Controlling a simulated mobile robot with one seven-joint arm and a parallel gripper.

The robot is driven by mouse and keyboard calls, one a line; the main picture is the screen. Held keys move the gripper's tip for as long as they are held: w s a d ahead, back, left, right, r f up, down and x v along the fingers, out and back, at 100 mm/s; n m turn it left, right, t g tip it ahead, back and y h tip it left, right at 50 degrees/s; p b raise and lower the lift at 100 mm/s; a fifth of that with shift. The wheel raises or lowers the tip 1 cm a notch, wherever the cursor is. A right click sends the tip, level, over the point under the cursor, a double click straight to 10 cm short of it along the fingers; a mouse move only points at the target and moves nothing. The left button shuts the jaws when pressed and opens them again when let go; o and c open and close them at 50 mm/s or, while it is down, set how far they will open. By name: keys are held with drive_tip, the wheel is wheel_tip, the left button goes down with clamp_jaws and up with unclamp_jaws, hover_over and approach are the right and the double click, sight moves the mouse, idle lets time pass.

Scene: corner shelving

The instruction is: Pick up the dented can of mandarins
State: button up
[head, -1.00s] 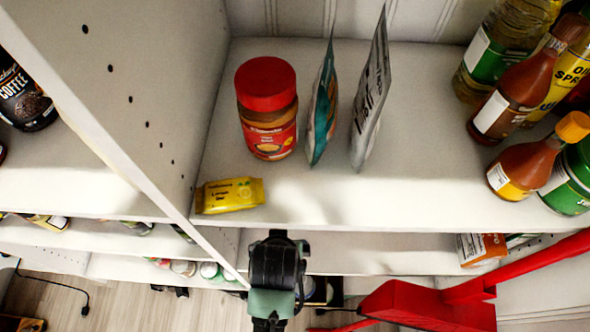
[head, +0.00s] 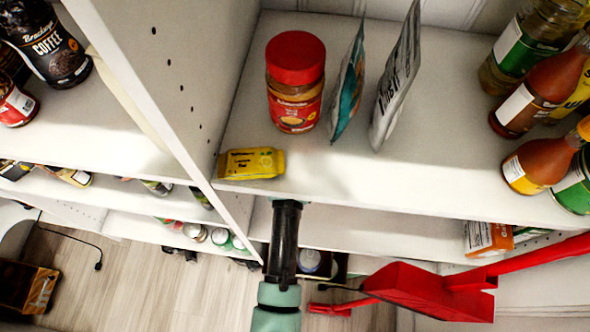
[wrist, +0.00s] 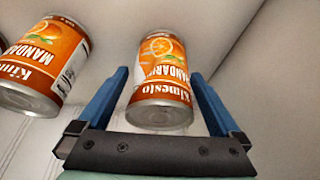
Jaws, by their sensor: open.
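An orange mandarin can (wrist: 160,82) stands between the two blue fingers of my gripper (wrist: 158,77) in the wrist view. The fingers are open on either side of it, and I see no clear grip on it. Its label lettering shows upside down. A second mandarin can (wrist: 40,65) with the same label is to the left, outside the fingers. I cannot clearly make out which can is dented. In the head view my arm reaches in below the upper shelf board, and that board hides my fingers and both cans.
The upper shelf (head: 330,180) holds a peanut butter jar (head: 295,85), a yellow bar (head: 252,163), two upright pouches and bottles at right. A white divider (head: 165,90) stands left of my arm. An orange box (head: 487,238) is on the lower shelf, right. A red object (head: 430,290) is nearby.

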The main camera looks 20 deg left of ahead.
drive_tip(key=shift+w+a+f, duration=0.2)
drive_tip(key=shift+w+f, duration=0.2)
drive_tip(key=shift+f, duration=0.15)
clamp_jaws()
